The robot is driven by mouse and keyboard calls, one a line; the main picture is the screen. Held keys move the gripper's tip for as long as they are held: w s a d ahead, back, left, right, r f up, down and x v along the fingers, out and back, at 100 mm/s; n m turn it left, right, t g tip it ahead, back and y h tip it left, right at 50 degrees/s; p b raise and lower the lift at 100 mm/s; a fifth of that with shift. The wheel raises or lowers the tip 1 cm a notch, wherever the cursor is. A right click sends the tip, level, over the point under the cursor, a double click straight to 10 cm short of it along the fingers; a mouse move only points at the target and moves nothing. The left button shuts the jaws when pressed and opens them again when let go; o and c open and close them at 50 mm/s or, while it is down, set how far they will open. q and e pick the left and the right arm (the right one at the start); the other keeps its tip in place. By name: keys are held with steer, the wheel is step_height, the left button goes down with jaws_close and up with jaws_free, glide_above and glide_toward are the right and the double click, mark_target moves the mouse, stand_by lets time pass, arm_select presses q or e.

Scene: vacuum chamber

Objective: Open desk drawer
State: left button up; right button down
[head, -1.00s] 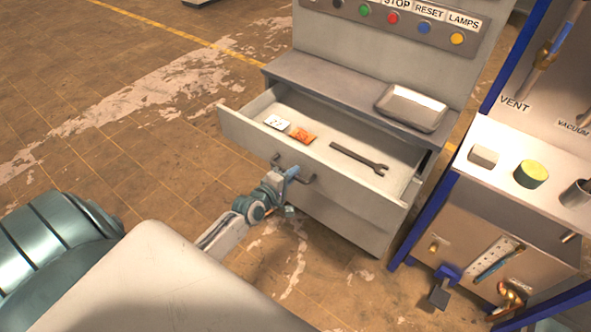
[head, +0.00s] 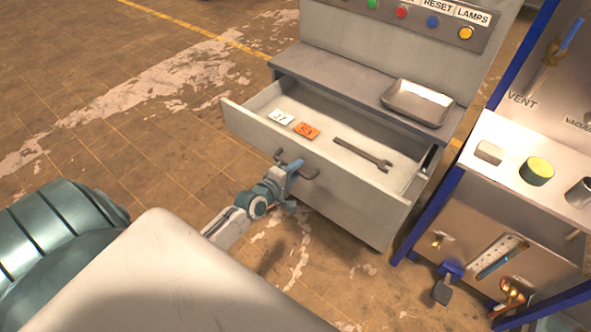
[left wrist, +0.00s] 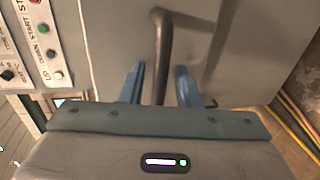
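The grey desk drawer (head: 340,190) is pulled well out of its cabinet in the head view, with its inside showing. Its dark bar handle (head: 310,174) is on the front panel. My left gripper (head: 292,168) is at the handle's left part. In the left wrist view the handle bar (left wrist: 162,50) runs between the two blue fingers of the gripper (left wrist: 160,75), with a narrow gap on each side. The fingers stand apart around the bar and do not look closed on it. My right gripper is in neither view.
In the drawer lie a white card (head: 282,117), an orange card (head: 307,130) and a wrench (head: 363,155). A metal tray (head: 417,104) sits on the ledge above. A blue-framed bench (head: 530,165) stands close at the right. The floor at left is clear.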

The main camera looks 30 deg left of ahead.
arm_select(q)
steer(key=p+v, duration=0.3)
steer(key=v, duration=0.7)
steer(key=shift+s, duration=0.3)
steer(key=shift+a, duration=0.15)
steer(key=s+a+f+m+g+y, duration=0.1)
steer(key=s+f+m+g, duration=0.4)
steer(key=f, duration=0.8)
steer(key=s+a+f+m+g+y, duration=0.15)
steer(key=s+f, duration=0.45)
steer(key=f, duration=0.8)
steer(key=s+d+f+m+g, duration=0.2)
steer(key=s+f, duration=0.4)
steer(key=s, duration=0.3)
steer(key=s+d+f+m+g, duration=0.2)
steer(key=s+f+m, duration=0.3)
steer(key=s, duration=0.4)
steer(key=s+d+f+m+g, duration=0.3)
steer(key=s+f+m+g, duration=0.1)
steer(key=s+f, duration=0.3)
steer(key=shift+s+h+b, duration=0.35)
steer(key=shift+s+b, duration=0.1)
steer(key=shift+s, duration=0.7)
